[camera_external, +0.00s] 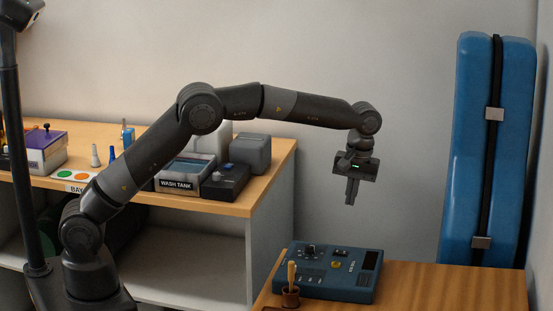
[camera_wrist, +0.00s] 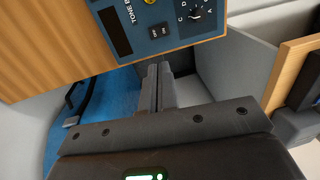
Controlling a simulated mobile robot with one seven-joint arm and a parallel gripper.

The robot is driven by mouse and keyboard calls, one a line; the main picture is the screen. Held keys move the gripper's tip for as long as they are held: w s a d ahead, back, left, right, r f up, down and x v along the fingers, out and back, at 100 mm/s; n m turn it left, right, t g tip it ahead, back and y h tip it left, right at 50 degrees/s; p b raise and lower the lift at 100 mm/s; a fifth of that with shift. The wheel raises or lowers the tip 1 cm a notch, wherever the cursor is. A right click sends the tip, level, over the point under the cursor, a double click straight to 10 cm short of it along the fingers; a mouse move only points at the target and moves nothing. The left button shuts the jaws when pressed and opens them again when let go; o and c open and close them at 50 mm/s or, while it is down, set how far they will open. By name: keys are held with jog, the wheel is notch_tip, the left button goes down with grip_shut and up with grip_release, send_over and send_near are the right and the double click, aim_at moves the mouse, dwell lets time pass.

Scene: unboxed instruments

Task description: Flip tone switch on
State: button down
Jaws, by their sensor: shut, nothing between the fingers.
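The blue tone box (camera_external: 328,271) lies on the wooden table at the lower right of the external view. It has a dark knob, a dark screen and small switches on top. In the wrist view the tone box (camera_wrist: 175,14) shows at the top, with "TONE" lettering, a lettered dial and a small black rocker switch (camera_wrist: 159,31). The lettering on the switch is too small to tell its state. My gripper (camera_external: 349,203) is shut and empty, pointing down in the air above the box's far right part. In the wrist view its fingertips (camera_wrist: 159,68) show just below the box's edge, near the switch.
A small brown pot (camera_external: 291,298) with a wooden-handled tool stands close to the tone box's front left. A tall blue case (camera_external: 485,150) leans at the right wall. A shelf (camera_external: 270,165) at the left holds a wash tank (camera_external: 184,176) and other items. The table's right part is clear.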

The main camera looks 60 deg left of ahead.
aim_at(336, 251)
jog(key=shift+s+a, duration=0.4)
jog(key=f, duration=0.9)
jog(key=s+a+f, duration=0.1)
jog(key=f, duration=0.3)
jog(key=shift+a+f, duration=0.1)
jog(key=shift+f, duration=0.3)
jog(key=shift+s, duration=0.1)
jog(key=shift+a+f, duration=0.1)
jog(key=shift+f, duration=0.15)
